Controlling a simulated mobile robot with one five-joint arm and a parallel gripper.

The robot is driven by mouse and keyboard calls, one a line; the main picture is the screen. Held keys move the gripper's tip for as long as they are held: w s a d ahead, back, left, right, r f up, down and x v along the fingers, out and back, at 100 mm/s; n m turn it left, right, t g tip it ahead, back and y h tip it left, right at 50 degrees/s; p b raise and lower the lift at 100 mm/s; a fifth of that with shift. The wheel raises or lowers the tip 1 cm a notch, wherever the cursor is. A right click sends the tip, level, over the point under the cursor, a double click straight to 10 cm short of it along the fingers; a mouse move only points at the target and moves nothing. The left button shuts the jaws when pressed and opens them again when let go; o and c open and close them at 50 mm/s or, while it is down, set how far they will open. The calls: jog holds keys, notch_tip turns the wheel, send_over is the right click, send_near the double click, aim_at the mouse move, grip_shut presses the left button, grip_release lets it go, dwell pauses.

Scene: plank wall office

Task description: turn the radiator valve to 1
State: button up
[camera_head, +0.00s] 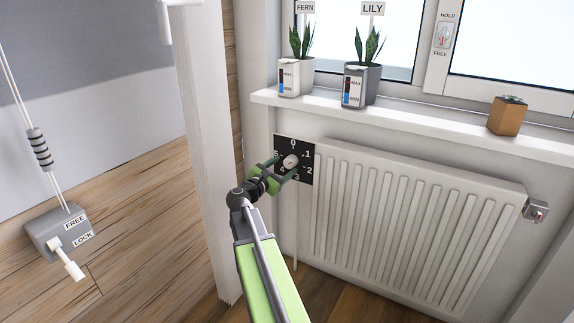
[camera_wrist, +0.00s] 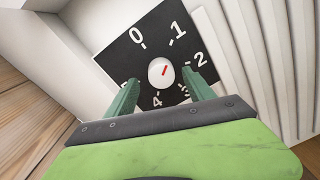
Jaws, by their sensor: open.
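The radiator valve is a round white knob (camera_head: 290,161) in front of a black dial plate (camera_head: 308,149) at the radiator's upper left. In the wrist view the knob (camera_wrist: 155,76) carries a short red mark, pointing up and to the right, roughly toward the 1. The dial plate (camera_wrist: 118,55) shows 0, 1, 2 and 4 clearly; other digits are partly hidden by the fingers. My gripper (camera_head: 284,166) is open, one green finger on each side of the knob. In the wrist view the fingertips (camera_wrist: 159,79) stand apart from the knob, with small gaps.
The white ribbed radiator (camera_head: 400,215) extends right of the dial. Above is a white windowsill (camera_head: 430,130) with the FERN pot (camera_head: 288,78), the LILY pot (camera_head: 354,86) and a brown pot (camera_head: 507,117). A white post (camera_head: 205,150) stands close left of my arm.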

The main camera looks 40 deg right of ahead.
jog(key=v, duration=1.4)
jog(key=shift+a, duration=0.15)
